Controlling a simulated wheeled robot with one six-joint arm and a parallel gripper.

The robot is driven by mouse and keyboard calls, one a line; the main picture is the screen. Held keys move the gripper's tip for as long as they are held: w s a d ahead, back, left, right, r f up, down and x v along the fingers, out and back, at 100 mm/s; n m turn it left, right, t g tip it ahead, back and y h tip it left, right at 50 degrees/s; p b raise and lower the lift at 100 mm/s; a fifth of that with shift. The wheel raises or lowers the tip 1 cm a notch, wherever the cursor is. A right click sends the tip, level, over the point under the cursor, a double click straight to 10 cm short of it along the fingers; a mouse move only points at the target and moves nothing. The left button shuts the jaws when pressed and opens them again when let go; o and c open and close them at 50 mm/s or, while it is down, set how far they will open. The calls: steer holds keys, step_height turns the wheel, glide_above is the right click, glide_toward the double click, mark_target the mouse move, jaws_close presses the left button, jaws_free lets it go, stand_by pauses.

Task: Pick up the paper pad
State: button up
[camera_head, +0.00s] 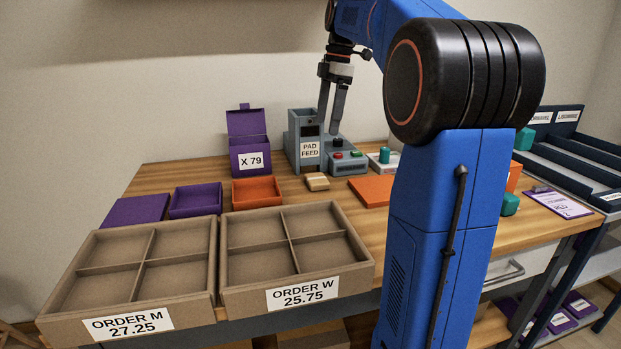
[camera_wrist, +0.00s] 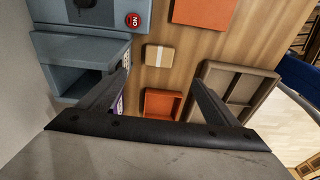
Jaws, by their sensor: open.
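The paper pad (camera_head: 317,182) is a small tan block lying flat on the wooden table, just in front of the grey pad feed (camera_head: 310,151). In the wrist view the pad (camera_wrist: 159,56) shows a pale band across its middle. It lies beyond the fingertips, roughly centred between them. My gripper (camera_head: 331,130) is open and empty, pointing down above the pad feed station. It is higher than the pad and apart from it. In the wrist view my gripper (camera_wrist: 160,78) has both fingers spread wide.
An orange open box (camera_head: 257,191) and an orange flat piece (camera_head: 371,191) flank the pad. A purple box (camera_head: 249,161) marked X 79 stands at the back. Two divided trays, Order M (camera_head: 128,323) and Order W (camera_head: 300,295), are in front.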

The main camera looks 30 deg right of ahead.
mark_target(317, 178)
steer(key=f, duration=0.5)
steer(key=a+f, duration=0.1)
steer(key=f, duration=0.5)
steer(key=w+a+f, duration=0.1)
steer(key=f, duration=0.5)
steer(key=shift+a, duration=0.15)
steer(key=c, duration=1.1)
